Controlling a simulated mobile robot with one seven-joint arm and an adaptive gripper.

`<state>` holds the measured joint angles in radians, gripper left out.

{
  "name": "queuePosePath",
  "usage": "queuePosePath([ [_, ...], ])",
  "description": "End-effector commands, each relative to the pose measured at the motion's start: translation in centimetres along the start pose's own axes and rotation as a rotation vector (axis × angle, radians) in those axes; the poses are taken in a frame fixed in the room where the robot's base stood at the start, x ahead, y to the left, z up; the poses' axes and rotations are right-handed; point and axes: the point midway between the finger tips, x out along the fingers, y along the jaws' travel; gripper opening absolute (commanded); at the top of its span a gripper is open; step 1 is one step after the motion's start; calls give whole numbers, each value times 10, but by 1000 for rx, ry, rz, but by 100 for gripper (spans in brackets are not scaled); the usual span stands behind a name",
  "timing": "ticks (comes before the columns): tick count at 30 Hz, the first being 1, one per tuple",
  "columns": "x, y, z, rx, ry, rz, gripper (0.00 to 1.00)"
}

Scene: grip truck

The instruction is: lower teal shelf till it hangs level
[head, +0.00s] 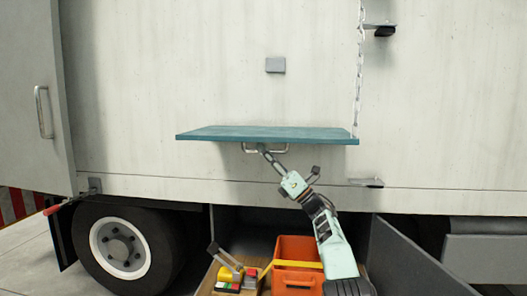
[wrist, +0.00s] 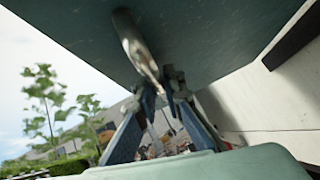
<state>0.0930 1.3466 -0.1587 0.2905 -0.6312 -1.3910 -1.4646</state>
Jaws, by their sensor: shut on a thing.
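The teal shelf (head: 265,133) sticks out from the truck's pale side and looks about level in the head view. A chain (head: 358,75) runs up from its right end. A metal handle (head: 250,149) hangs under the shelf. My gripper (head: 265,150) is below the shelf at this handle. In the wrist view the shelf's underside (wrist: 215,40) fills the top. The handle (wrist: 138,45) comes down between the fingers of my gripper (wrist: 165,85), which are shut on it. The fingertips are partly blurred.
Below the shelf is an open compartment with an orange crate (head: 297,250) and a yellow tool (head: 228,274). A wheel (head: 120,247) is at lower left. An open door (head: 35,100) stands at left. A grey latch block (head: 275,65) is on the wall above.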

Motion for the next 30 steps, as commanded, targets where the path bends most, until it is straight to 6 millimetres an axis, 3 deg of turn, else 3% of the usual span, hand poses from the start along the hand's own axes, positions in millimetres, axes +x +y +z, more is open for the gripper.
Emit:
queuePosePath([
  [11,2,2,1,0,-1,4,0],
  [12,2,2,1,0,-1,4,12],
  [16,2,2,1,0,-1,5,26],
  [30,-2,1,2,-1,-2,2,27],
])
